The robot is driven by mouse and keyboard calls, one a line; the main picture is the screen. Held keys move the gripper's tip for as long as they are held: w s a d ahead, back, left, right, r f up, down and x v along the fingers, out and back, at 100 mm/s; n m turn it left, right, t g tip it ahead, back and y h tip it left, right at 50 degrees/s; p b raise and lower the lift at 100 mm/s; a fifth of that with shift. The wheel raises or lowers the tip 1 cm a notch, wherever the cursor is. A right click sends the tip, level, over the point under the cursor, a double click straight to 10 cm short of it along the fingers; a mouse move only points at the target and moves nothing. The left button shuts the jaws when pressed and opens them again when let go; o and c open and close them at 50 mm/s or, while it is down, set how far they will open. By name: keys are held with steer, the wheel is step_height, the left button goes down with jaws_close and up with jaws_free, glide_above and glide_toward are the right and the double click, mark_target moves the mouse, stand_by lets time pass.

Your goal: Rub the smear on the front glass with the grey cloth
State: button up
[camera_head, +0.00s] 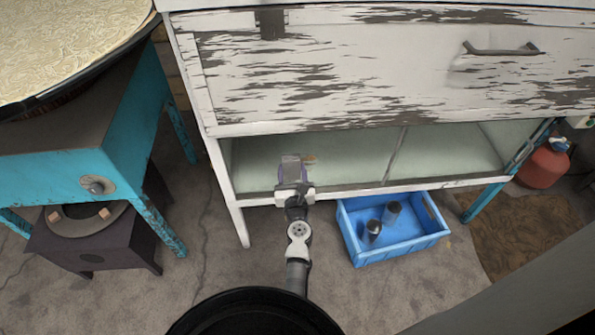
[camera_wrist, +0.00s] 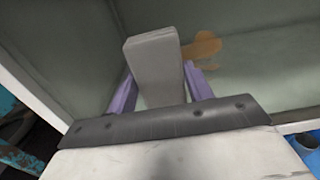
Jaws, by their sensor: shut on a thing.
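My gripper (camera_wrist: 160,92) is shut on the grey cloth (camera_wrist: 155,55), which looks like a folded flat pad between its purple fingers. The front glass (camera_wrist: 262,62) of the cabinet is in front of the cloth. An orange-brown smear (camera_wrist: 204,45) shows on it just right of the cloth's upper end in the wrist view. In the head view my gripper (camera_head: 292,180) is at the left part of the front glass (camera_head: 360,160), and the smear (camera_head: 310,158) is a small patch right of the cloth (camera_head: 291,162). I cannot tell whether the cloth touches the glass.
The cabinet has a peeling white upper panel (camera_head: 340,75) with a handle (camera_head: 500,49). A blue crate (camera_head: 378,250) with two dark cylinders stands on the floor below right. A turquoise stand (camera_head: 60,172) is at left, and a red container (camera_head: 543,167) is at far right.

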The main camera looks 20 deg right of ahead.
mark_target(317, 158)
steer(key=shift+r+p, duration=0.7)
steer(key=shift+r, duration=0.25)
steer(key=shift+s+d+f, duration=0.15)
steer(key=shift+s+d, duration=0.05)
steer(key=shift+d, duration=0.45)
steer(key=shift+s+d, duration=0.3)
steer(key=shift+d, duration=0.75)
steer(key=shift+s+d, duration=0.35)
steer(key=shift+d, duration=0.65)
steer(key=shift+s+d, duration=0.3)
steer(key=shift+d, duration=0.75)
steer(key=v, duration=0.6)
